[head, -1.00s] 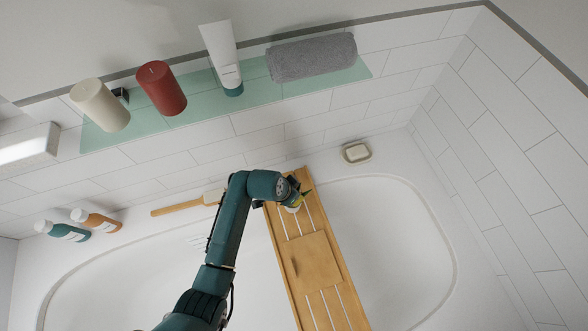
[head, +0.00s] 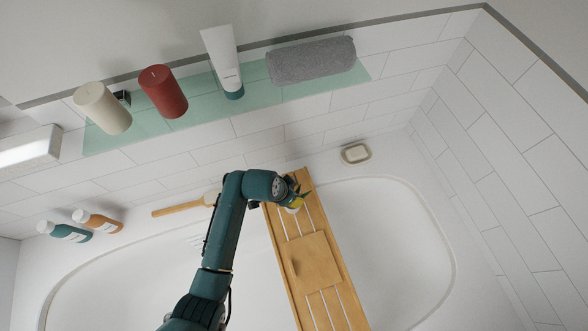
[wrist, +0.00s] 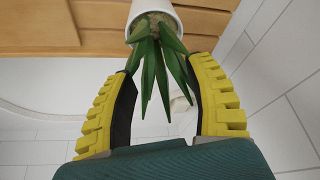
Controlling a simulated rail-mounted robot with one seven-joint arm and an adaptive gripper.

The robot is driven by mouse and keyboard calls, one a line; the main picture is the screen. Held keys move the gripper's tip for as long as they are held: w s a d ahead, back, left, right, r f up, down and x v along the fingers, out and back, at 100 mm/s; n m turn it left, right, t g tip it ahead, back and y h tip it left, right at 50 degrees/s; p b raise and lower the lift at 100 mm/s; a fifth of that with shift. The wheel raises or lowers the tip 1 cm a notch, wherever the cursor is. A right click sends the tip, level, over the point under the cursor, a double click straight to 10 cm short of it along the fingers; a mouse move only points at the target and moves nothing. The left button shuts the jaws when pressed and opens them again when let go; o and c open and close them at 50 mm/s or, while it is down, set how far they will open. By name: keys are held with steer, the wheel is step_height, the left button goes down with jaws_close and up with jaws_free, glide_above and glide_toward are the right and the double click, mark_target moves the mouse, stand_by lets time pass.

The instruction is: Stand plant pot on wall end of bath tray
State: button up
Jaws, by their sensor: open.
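The plant pot (wrist: 160,12) is white with spiky green leaves (wrist: 158,65). In the wrist view it stands against the wooden bath tray (wrist: 60,30), between and beyond the yellow fingers of my gripper (wrist: 165,95). The fingers are open, with the leaves between them and a gap on each side. In the head view the bath tray (head: 318,276) spans the tub, and the pot (head: 294,208) shows only partly at the tray's wall end, beside my gripper (head: 299,198). Its base is mostly hidden there.
A soap dish (head: 355,154) sits on the tub rim right of the tray. Above, a glass shelf (head: 150,125) holds two candles, a tube (head: 222,58) and a rolled towel (head: 312,60).

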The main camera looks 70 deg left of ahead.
steer(key=p+v, duration=0.2)
steer(key=v, duration=0.7)
steer(key=w+d+r+m+t+y, duration=0.2)
steer(key=w+d+r+t, duration=0.25)
steer(key=w+r, duration=0.75)
steer(key=w+d+r+m+t+y, duration=0.1)
steer(key=w+d+r+t, duration=0.2)
steer(key=w+d+r, duration=0.6)
steer(key=w+d+r+m+t+h, duration=0.1)
steer(key=w+d+r+t, duration=0.15)
steer(key=d+r, duration=0.45)
steer(key=w+d+r+t, duration=0.1)
steer(key=d+r+t, duration=0.2)
steer(key=r, duration=0.8)
steer(key=s+d+r+m+t+h, duration=0.1)
steer(key=s+d+r+t+h, duration=0.3)
steer(key=d+r, duration=0.9)
steer(key=shift+s+d+t, duration=0.25)
steer(key=shift+s+t, duration=0.35)
steer(key=shift+s, duration=0.5)
steer(key=shift+r, duration=0.15)
